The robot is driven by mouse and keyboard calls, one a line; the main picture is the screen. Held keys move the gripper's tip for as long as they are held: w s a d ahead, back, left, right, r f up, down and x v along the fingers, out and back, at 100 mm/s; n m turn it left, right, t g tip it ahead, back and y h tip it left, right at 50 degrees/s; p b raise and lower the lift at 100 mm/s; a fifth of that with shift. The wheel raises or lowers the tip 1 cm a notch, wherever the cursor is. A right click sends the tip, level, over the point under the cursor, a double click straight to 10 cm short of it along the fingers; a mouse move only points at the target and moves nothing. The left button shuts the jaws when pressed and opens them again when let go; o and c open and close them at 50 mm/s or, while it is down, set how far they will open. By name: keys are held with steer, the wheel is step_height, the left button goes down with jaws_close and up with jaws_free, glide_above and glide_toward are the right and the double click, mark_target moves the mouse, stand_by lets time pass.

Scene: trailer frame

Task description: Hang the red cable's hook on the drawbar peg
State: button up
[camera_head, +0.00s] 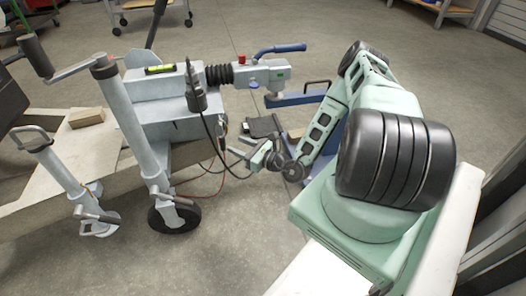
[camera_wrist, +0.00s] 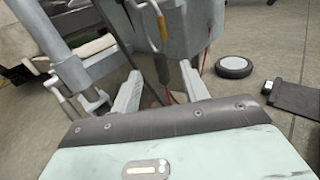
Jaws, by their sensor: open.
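My gripper (camera_head: 254,155) is beside the drawbar (camera_head: 180,82), below and to the right of its front box. In the wrist view my gripper (camera_wrist: 160,72) has its two pale fingers apart, with a dark cable or rod passing behind the gap. The thin red cable (camera_head: 205,171) sags beneath the drawbar in the head view. Short red stretches of the cable (camera_wrist: 205,58) show near the fingers in the wrist view. A brass-coloured bent piece (camera_wrist: 162,24) is above the fingers; I cannot tell whether it is the hook. I cannot make out the peg for certain.
A black plug (camera_head: 196,100) hangs on a black cable at the drawbar's side. The jockey wheel (camera_head: 176,217) and a grey post stand left of my gripper. A blue stand (camera_head: 295,99) is behind my arm. A round disc (camera_wrist: 233,67) lies on the open floor.

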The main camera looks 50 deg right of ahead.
steer(key=s+d+p, duration=0.2)
steer(key=s, duration=0.8)
steer(key=shift+r, duration=0.1)
